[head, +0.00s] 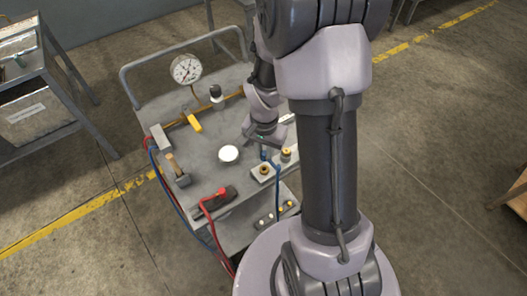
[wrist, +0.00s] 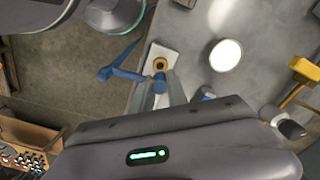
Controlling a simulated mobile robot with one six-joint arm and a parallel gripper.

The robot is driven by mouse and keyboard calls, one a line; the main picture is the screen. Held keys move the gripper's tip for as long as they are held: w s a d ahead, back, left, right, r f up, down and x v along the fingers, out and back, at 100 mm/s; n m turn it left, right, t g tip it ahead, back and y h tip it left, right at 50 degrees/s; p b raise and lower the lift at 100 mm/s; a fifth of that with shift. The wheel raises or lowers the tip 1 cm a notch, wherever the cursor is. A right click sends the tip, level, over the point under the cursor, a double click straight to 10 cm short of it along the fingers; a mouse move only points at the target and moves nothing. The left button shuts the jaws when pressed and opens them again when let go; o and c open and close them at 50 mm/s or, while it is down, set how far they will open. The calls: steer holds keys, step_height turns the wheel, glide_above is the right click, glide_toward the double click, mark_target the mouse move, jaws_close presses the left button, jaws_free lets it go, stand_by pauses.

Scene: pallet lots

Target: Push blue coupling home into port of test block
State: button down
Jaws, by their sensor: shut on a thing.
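The blue coupling (wrist: 159,84) is between the fingers of my gripper (wrist: 163,95) in the wrist view, with a blue hose (wrist: 122,71) running off to the left. The test block (wrist: 156,49) is a pale block with a brass ring port (wrist: 160,65) just beyond the coupling's tip. In the head view my gripper (head: 265,141) is over the block's end of the trolley, with the coupling (head: 264,155) below it. The block (head: 258,176) shows a brass fitting on top. I cannot tell whether the coupling is inside a port or only beside it.
The grey trolley top (head: 210,155) carries a pressure gauge (head: 186,69), a yellow-handled valve (head: 193,121), a white disc (head: 228,153), a mallet (head: 177,170) and a red hose fitting (head: 221,192). A rack (head: 35,90) stands at left.

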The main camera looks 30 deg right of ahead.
mark_target(264, 153)
steer(key=shift+f+b, duration=1.75)
steer(key=shift+f, duration=0.8)
steer(key=shift+f+b, duration=0.55)
steer(key=shift+b, duration=0.25)
steer(key=c, duration=1.2)
jaws_free()
steer(key=shift+c, duration=0.2)
step_height(264, 153, up, 18)
steer(key=p, duration=0.7)
steer(key=shift+f, duration=0.25)
